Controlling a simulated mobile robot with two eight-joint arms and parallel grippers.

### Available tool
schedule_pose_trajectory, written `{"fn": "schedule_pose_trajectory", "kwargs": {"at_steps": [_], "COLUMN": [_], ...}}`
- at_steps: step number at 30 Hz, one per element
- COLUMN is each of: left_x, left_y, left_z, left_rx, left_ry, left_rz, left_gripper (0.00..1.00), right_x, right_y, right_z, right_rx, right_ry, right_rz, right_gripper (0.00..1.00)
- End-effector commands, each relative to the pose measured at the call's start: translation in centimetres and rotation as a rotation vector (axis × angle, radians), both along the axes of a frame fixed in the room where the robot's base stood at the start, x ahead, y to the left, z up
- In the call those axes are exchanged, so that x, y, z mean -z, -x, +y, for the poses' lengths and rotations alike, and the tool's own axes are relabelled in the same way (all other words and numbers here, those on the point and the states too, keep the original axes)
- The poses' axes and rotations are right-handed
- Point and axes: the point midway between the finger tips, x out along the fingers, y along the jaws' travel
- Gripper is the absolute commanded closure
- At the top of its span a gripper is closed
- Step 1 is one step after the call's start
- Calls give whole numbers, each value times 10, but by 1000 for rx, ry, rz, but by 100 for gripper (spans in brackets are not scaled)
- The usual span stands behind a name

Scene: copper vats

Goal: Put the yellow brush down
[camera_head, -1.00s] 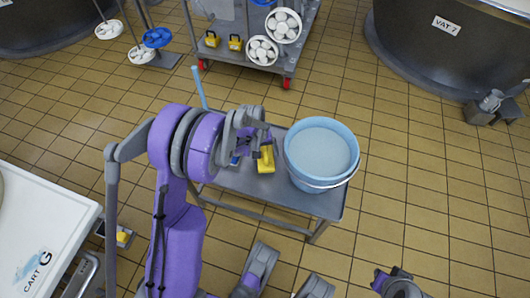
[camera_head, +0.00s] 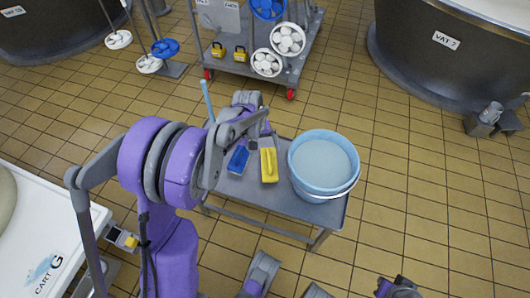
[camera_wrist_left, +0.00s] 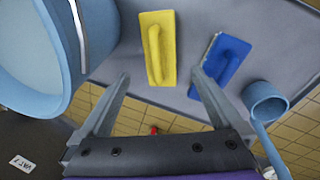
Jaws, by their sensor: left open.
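The yellow brush (camera_head: 269,166) lies on the grey table (camera_head: 285,205), its raised grip facing up. It is left of the light blue bucket (camera_head: 308,188). In the left wrist view the yellow brush (camera_wrist_left: 158,48) lies flat beyond and between my fingertips, apart from them. My left gripper (camera_wrist_left: 158,80) is open and empty. In the head view its arm reaches over the table's far left part, and the fingers are mostly hidden. A blue brush (camera_head: 238,159) lies left of the yellow one.
A blue ladle (camera_wrist_left: 265,102) is at the table's edge, its handle standing up in the head view. Cart G (camera_head: 45,240) is at left. Vat 7 (camera_head: 430,60) is at back right. Tiled floor right of the table is clear.

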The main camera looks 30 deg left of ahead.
Motion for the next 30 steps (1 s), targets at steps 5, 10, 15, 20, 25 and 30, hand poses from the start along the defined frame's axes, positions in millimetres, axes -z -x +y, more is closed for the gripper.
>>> {"fn": "schedule_pose_trajectory", "kwargs": {"at_steps": [5,10,15,20,25,30], "left_x": [-17,-52,-85,-99,-98,-93], "left_y": [7,40,91,144,189,211], "left_z": [-7,-39,-74,-99,-114,-120], "left_rx": [22,120,260,391,508,571], "left_ry": [-10,-61,-134,-199,-258,-289], "left_rz": [-10,-59,-133,-206,-275,-313], "left_gripper": [0,0,0,0,0,0], "right_x": [-2,-2,-2,-2,-2,-2], "right_y": [0,0,0,0,0,0], "right_z": [0,0,0,0,0,0], "right_rx": [0,0,0,0,0,0], "right_ry": [0,0,0,0,0,0], "right_rz": [-1,-1,-1,-1,-1,-1], "right_gripper": [100,100,100,100,100,100]}}
